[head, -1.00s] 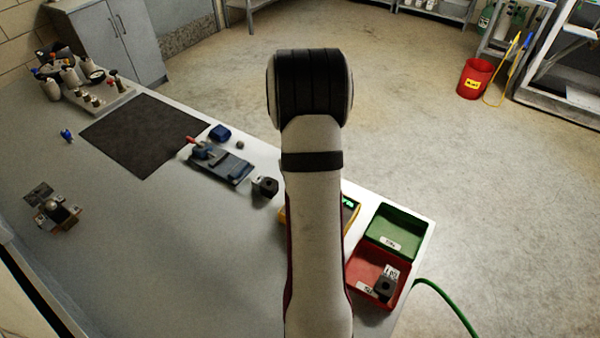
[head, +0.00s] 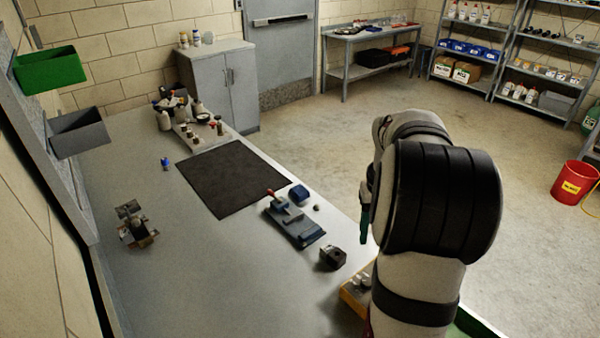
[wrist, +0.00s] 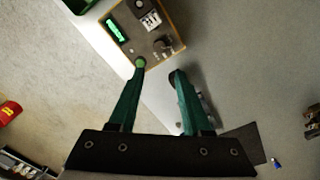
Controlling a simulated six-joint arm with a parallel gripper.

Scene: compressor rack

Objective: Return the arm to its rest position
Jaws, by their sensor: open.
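My gripper (wrist: 158,69) shows in the wrist view with its two green fingers apart and nothing between them. It hangs above the bench, its fingertips over the near edge of the yellow instrument box (wrist: 158,14). In the head view my arm is raised at the right, folded at a large black-banded joint. One green finger (head: 365,218) shows at the left of the arm; the rest of the gripper is hidden behind it.
The bench (head: 215,275) carries a black mat (head: 232,178), a blue-grey clamp fixture (head: 297,222), a dark block (head: 332,257) and a small brown fixture (head: 136,228). A green tray (head: 478,326) is mostly hidden by my arm. A red bucket (head: 575,182) stands on the floor.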

